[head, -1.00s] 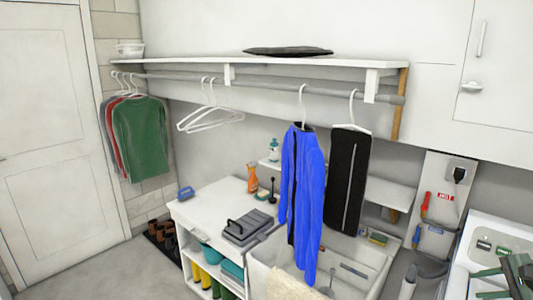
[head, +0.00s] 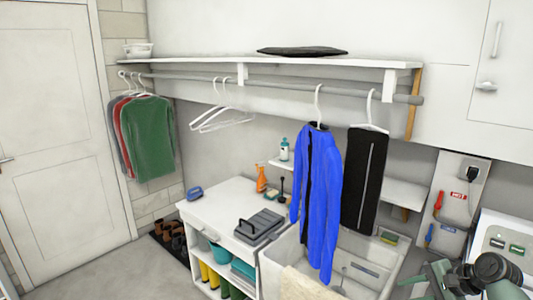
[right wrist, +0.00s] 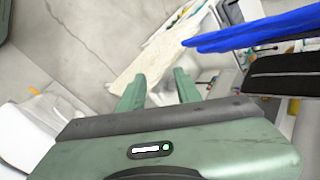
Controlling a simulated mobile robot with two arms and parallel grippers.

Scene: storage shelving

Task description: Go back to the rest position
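My right gripper (right wrist: 158,88) shows in the right wrist view with its two green fingers apart and nothing between them. In the head view my right arm enters at the lower right corner, in front of the white appliance. My left gripper is in neither view. A blue jacket (head: 318,190) and black trousers (head: 364,185) hang on white hangers from the grey rail (head: 285,86). The jacket (right wrist: 250,33) and the trousers (right wrist: 290,72) also show at the right of the right wrist view, apart from the gripper.
A sink (head: 350,275) with a cream cloth (head: 303,285) over its edge stands below the jacket. A white cabinet (head: 212,202) stands left of it, and a white appliance (head: 502,228) at the right. Green, red and grey shirts hang at the left.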

